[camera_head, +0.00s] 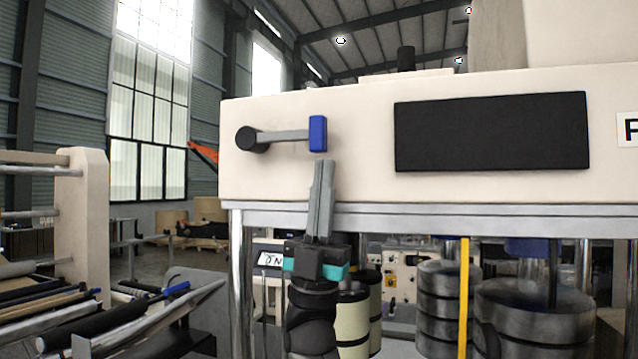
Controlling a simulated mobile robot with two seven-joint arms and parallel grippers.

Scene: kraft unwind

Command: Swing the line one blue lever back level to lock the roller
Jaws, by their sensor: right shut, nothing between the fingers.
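The lever's blue handle (318,134) sits at the right end of a grey arm (283,136). The arm runs almost level from a black round pivot (248,139) on the cream machine panel (350,185). My right gripper (323,163) points up from below, shut and empty, with its fingertips just under the blue handle. I cannot tell whether the tips touch the handle. My left gripper is out of view.
A black rectangular panel (492,132) is right of the lever. Below the cream panel are metal posts, a yellow upright bar (464,300) and stacked dark rolls (540,315). A roller frame (85,225) stands at the left.

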